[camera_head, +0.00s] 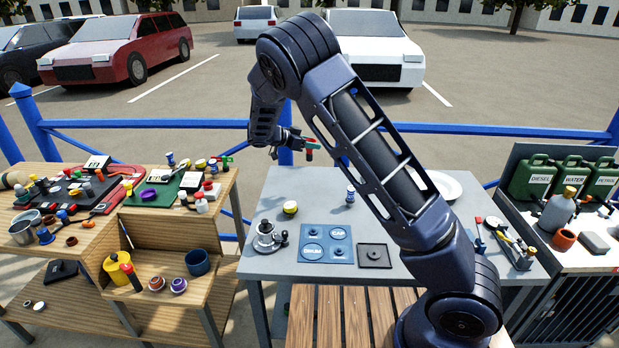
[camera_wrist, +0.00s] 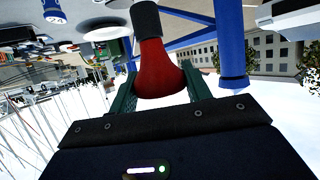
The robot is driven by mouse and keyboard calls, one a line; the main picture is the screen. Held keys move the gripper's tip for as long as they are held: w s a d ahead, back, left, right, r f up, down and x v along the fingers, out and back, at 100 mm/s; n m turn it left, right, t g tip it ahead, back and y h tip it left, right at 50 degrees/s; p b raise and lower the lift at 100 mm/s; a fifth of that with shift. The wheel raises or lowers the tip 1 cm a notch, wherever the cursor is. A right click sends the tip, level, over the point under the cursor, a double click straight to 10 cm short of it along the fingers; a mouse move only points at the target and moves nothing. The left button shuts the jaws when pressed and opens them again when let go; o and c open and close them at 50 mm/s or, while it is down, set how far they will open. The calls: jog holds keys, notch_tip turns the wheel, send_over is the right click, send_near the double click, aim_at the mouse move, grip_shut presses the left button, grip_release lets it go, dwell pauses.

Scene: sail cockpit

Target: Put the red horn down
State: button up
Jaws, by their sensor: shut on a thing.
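My gripper (camera_head: 298,142) is shut on the red horn (camera_head: 309,154), in the air above the back part of the grey table (camera_head: 262,212). In the head view the horn is small and partly covered by the fingers. In the wrist view the red horn (camera_wrist: 160,72) sits between the two green fingers of my gripper (camera_wrist: 160,84). Its flared red end is toward the palm and its black end (camera_wrist: 147,19) points away. The horn is clear of the table, and its lower end shows only roughly in the head view.
The grey table bears a blue mat (camera_head: 327,244) with round marks, a dark square tray (camera_head: 374,256), a yellow-banded jar (camera_head: 290,208), a blue-and-white bottle (camera_head: 350,195), and a plate (camera_head: 440,185). Cluttered wooden benches stand left; green cans (camera_head: 532,178) stand right. A blue railing (camera_head: 190,123) runs behind.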

notch_tip(320, 180, down, 14)
jog(key=shift+r, duration=0.1)
dwell(0.5)
jog(key=o, duration=1)
jog(key=shift+o, duration=0.2)
